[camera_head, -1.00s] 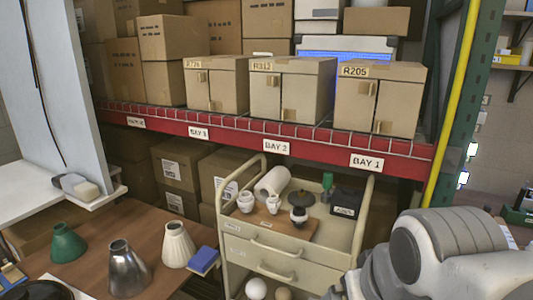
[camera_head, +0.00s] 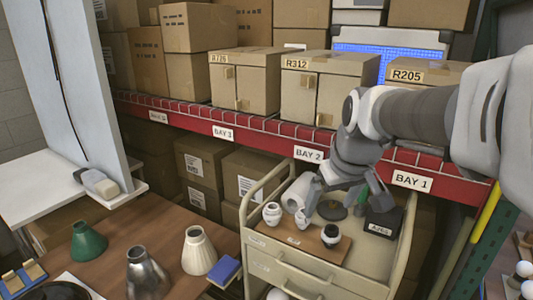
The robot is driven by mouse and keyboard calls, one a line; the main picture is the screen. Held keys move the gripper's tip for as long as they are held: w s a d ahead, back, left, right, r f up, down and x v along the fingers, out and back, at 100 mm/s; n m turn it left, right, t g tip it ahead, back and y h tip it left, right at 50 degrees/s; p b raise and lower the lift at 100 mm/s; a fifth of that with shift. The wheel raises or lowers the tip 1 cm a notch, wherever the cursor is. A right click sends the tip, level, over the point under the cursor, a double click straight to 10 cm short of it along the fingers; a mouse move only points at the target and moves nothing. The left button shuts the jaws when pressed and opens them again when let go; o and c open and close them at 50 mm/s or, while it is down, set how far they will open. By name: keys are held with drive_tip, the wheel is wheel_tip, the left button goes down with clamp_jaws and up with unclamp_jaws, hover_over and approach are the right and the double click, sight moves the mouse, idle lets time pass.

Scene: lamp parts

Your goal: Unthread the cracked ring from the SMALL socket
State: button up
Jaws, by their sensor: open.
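Sockets stand on a brown board (camera_head: 312,243) on top of the cream cart. The larger white socket (camera_head: 272,213) is at the left. A smaller white socket (camera_head: 302,222) is beside it, partly hidden by a finger of my gripper. A dark-topped socket (camera_head: 331,235) stands at the right. I cannot read which is marked SMALL, and no crack in a ring can be made out. My gripper (camera_head: 346,208) is open and points down over the back of the board, its fingers spread. It appears empty; exact contact with the small white socket cannot be told.
A white roll (camera_head: 296,193), a dark disc (camera_head: 332,211) and a black box (camera_head: 382,223) are around the board. The cart (camera_head: 370,268) has raised rails. Boxes fill the shelf behind. Lamp shades, one green (camera_head: 87,240), stand on the wooden table at left.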

drive_tip(key=w+d+f+n+y+p, duration=0.1)
drive_tip(key=w+d+f+n+p, duration=0.15)
drive_tip(key=w, duration=1.25)
drive_tip(key=shift+m, duration=0.25)
drive_tip(key=x, duration=0.6)
drive_tip(key=p+x, duration=0.1)
drive_tip(key=x, duration=1.1)
drive_tip(key=shift+s+a+f+p, duration=0.2)
drive_tip(key=shift+s+f+p, duration=0.05)
drive_tip(key=shift+s+p, duration=0.15)
drive_tip(key=shift+c, duration=0.2)
drive_tip(key=shift+y, duration=0.3)
clamp_jaws()
drive_tip(key=shift+w+d+f+n+g+y+b, duration=0.1)
drive_tip(key=shift+d+n+g+y+b, duration=0.2)
drive_tip(key=shift+n+b, duration=0.5)
drive_tip(key=n+g+y, duration=0.1)
drive_tip(key=n, duration=0.2)
drive_tip(key=shift+w+a+n, duration=0.1)
drive_tip(key=shift+n, duration=0.2)
drive_tip(key=shift+r+n+g, duration=0.2)
drive_tip(key=shift+n+g, duration=0.1)
drive_tip(key=shift+n, duration=0.6)
